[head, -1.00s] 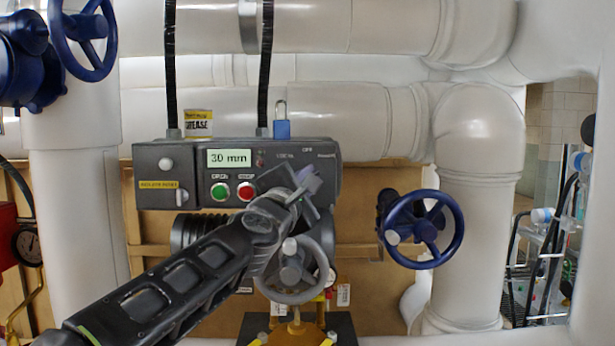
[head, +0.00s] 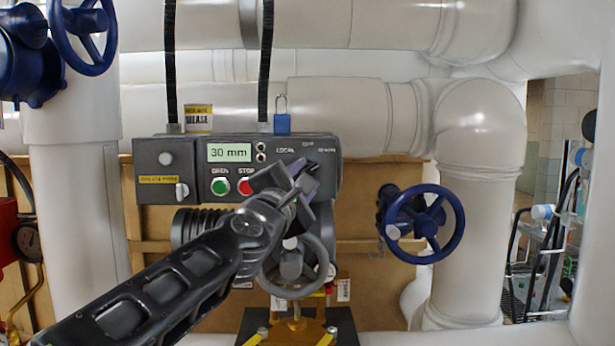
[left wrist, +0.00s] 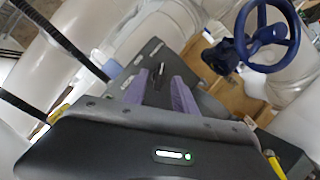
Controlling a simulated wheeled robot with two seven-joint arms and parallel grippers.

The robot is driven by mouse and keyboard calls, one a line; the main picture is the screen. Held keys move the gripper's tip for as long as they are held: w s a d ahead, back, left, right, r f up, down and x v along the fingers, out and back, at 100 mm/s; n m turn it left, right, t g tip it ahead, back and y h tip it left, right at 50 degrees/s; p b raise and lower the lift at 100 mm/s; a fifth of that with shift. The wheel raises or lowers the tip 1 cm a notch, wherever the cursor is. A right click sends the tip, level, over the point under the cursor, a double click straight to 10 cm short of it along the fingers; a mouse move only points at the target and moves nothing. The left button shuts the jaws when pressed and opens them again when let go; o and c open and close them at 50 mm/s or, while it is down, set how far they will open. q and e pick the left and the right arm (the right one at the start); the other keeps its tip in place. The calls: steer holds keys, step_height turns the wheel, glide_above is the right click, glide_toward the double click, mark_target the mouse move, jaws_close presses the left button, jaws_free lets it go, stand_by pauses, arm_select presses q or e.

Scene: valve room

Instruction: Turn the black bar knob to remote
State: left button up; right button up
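The grey control box (head: 215,180) has a position scale marked local, off and remote at its upper right. My left gripper (head: 300,178) is in front of that scale and hides most of the black bar knob in the head view. In the left wrist view the left gripper (left wrist: 160,92) is open, its two purple-grey fingers apart. The black bar knob (left wrist: 159,73) shows between and just beyond the fingertips. I cannot tell whether a finger touches it, or exactly where it points. My right gripper is not in view.
The box has a 30 mm display (head: 229,153), a green button (head: 220,186) and a red button (head: 246,186). A blue padlock (head: 282,123) stands on top. A grey handwheel (head: 296,262) is below my left gripper, and a blue handwheel (head: 425,224) is to the right.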

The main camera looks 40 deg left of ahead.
arm_select(q)
steer(key=v, duration=0.5)
steer(key=shift+f, duration=0.1)
stand_by(0.4)
